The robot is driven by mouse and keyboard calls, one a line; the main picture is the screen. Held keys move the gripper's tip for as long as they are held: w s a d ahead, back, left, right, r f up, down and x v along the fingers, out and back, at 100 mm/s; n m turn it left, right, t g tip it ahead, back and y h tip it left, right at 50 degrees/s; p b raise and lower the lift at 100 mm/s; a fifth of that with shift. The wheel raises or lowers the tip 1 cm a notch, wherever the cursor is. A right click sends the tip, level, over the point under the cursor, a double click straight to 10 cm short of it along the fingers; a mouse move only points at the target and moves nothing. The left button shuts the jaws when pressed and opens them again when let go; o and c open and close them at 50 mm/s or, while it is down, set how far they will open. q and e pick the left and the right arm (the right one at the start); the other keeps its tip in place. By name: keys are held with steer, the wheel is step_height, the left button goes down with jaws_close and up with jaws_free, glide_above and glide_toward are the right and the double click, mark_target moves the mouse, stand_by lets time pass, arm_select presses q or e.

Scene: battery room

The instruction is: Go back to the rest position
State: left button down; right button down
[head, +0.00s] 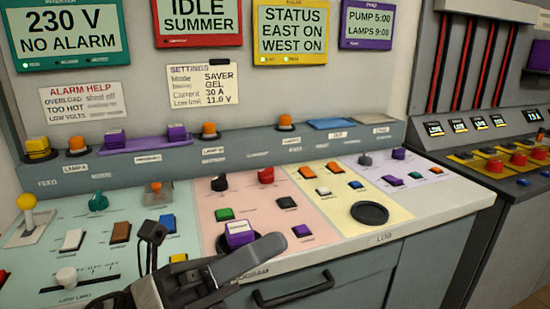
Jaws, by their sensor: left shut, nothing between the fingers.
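My left gripper (262,250) is dark and comes in at the bottom, left of centre. It is shut and empty, low over the front of the console. Its fingers point right, just in front of a purple and white block (239,234). The block sits on a dark round pad, which the gripper partly hides; I cannot tell whether the gripper touches the block. My right gripper does not show.
The sloped console has colored panels with knobs and switches. An empty black round pad (370,213) lies on the yellow panel. A drawer handle (294,290) juts from the front. A second console (500,160) stands right. Screens (290,32) hang behind.

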arm_select(q)
steer(key=w+a+f+n+t+y, duration=0.3)
steer(key=f+n+t+y, duration=0.2)
steer(key=n, duration=0.5)
steer(key=w+a+f+n+t+y+p, duration=0.15)
steer(key=f+n+t+y, duration=0.35)
steer(key=n, duration=0.5)
steer(key=w+a+f+n+t+y, duration=0.3)
steer(key=a+f+n+t+y, duration=0.15)
steer(key=n, duration=0.55)
steer(key=s+a+f+n+g+y, duration=0.1)
steer(key=s+f+n+g+y, duration=0.2)
steer(key=f, duration=0.7)
steer(key=s+a+f+n+g+y, duration=0.2)
steer(key=s+f+n+g+y, duration=0.1)
steer(key=s+f+n, duration=0.4)
step_height(320, 180, down, 3)
steer(key=shift+s+r+n+g+p, duration=0.1)
steer(key=shift+s+n+g+p, duration=0.1)
steer(key=shift+n+g+p, duration=0.45)
